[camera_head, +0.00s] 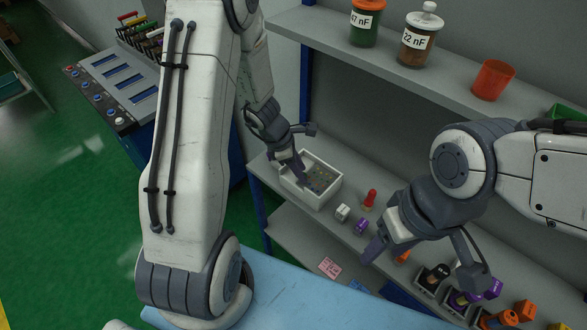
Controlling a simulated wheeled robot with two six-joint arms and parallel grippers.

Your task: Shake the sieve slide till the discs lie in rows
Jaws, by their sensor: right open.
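A white open-topped box (324,201) stands on the middle shelf, with small mixed-coloured pieces (320,179) inside; they look scattered, too small to tell if they form rows. A separate sieve slide cannot be made out. My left gripper (307,156) is over the box with its fingers spread apart, one reaching down into the box at its left side, the other above the back edge. Whether it touches the box is unclear. My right gripper (425,262) is open and empty, to the right of the box, above the shelf front.
A red-topped peg (370,199), a white block (342,212) and a purple piece (361,226) stand right of the box. Several coloured parts in holders (433,276) line the lower right. Jars (417,42) and an orange cup (492,80) sit on the upper shelf (350,49).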

